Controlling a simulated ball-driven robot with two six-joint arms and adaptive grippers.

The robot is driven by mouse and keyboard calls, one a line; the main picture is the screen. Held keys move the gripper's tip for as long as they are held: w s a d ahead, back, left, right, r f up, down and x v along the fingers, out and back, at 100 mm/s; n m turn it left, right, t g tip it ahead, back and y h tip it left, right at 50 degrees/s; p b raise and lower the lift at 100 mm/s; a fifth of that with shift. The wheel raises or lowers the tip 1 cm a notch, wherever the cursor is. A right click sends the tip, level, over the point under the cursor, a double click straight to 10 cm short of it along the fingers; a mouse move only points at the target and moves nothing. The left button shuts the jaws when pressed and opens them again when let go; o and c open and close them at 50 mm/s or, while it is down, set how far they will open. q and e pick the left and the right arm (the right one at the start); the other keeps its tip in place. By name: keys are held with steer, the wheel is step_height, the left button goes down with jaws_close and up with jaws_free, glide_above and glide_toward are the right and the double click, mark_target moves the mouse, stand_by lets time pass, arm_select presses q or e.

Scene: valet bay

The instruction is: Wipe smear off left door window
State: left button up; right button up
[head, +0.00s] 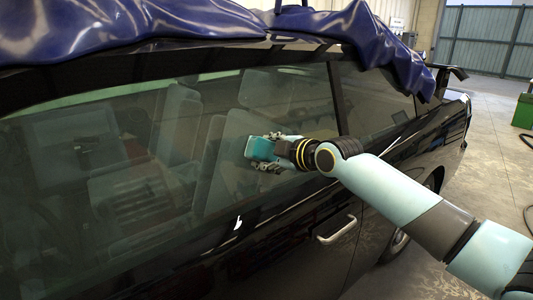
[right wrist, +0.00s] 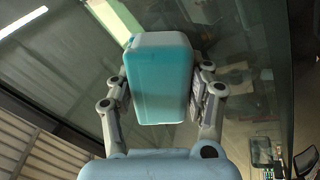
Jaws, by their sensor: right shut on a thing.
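My right gripper (head: 268,150) is shut on a teal block-like wiping pad (head: 261,149) with a pale edge. In the right wrist view the pad (right wrist: 160,80) sits between the two fingers of the gripper (right wrist: 162,88). In the head view the pad is at the glass of the car's side window (head: 215,160), towards its right part; I cannot tell whether it touches. The seats and the interior show through the glass. I cannot make out a distinct smear. My left gripper is not in view.
A dark blue cover (head: 200,20) drapes over the car's roof above the windows. A door handle (head: 337,230) sticks out below the glass. The wing mirror (head: 447,75) is at the far right end. Open floor (head: 497,140) lies right, with a green box (head: 523,111).

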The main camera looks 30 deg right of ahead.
steer(key=shift+s+r+p, duration=0.25)
steer(key=shift+s+p, duration=0.1)
steer(key=shift+p, duration=0.05)
steer(key=p+v, duration=0.3)
steer(key=v, duration=0.1)
steer(key=shift+w, duration=0.1)
steer(key=shift+s+r+p, duration=0.1)
steer(key=shift+s+p, duration=0.25)
steer(key=shift+s, duration=0.2)
steer(key=p+v, duration=0.2)
steer(key=v, duration=0.1)
steer(key=shift+s, duration=0.1)
